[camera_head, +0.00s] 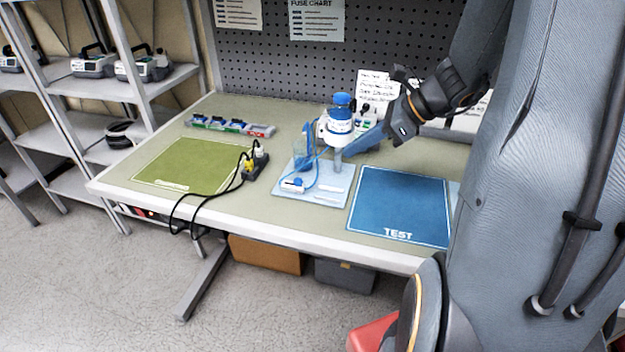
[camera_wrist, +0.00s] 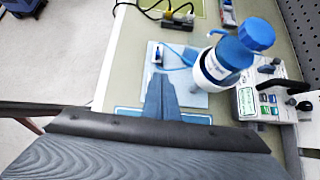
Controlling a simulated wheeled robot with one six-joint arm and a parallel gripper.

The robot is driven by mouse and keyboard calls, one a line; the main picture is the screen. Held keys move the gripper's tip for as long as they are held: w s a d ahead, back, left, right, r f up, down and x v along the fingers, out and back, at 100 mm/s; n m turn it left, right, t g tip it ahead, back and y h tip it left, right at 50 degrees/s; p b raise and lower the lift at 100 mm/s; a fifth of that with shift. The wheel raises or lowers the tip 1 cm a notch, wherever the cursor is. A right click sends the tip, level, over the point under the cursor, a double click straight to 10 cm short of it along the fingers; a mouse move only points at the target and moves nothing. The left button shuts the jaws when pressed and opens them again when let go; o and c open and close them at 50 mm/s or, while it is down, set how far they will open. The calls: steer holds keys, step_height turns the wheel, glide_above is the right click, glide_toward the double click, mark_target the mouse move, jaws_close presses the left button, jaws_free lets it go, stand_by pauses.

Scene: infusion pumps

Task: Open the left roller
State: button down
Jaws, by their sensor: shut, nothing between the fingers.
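A small white and blue roller clamp (camera_head: 292,184) lies at the front left of a light blue board (camera_head: 335,193) on the table. A blue tube runs from it. In the wrist view the clamp (camera_wrist: 157,54) lies beyond my fingertips. A white bottle with a blue cap (camera_head: 340,118) stands at the back of the board, with a blue pouch-like piece (camera_head: 303,148) to its left. In the wrist view my gripper (camera_wrist: 155,82) points toward the board, apart from the clamp.
A white device with coloured buttons (camera_wrist: 266,100) stands behind the bottle. A blue TEST mat (camera_head: 402,205) lies right of the board and a green mat (camera_head: 187,165) lies left. A black power strip with cords (camera_head: 256,162) is between the green mat and board.

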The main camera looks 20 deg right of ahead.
steer(key=a, duration=0.1)
steer(key=p, duration=0.3)
glide_toward(300, 179)
steer(key=x, duration=0.6)
steer(key=shift+w+f, duration=0.2)
steer(key=shift+w+a+b, duration=0.1)
steer(key=shift+b, duration=0.25)
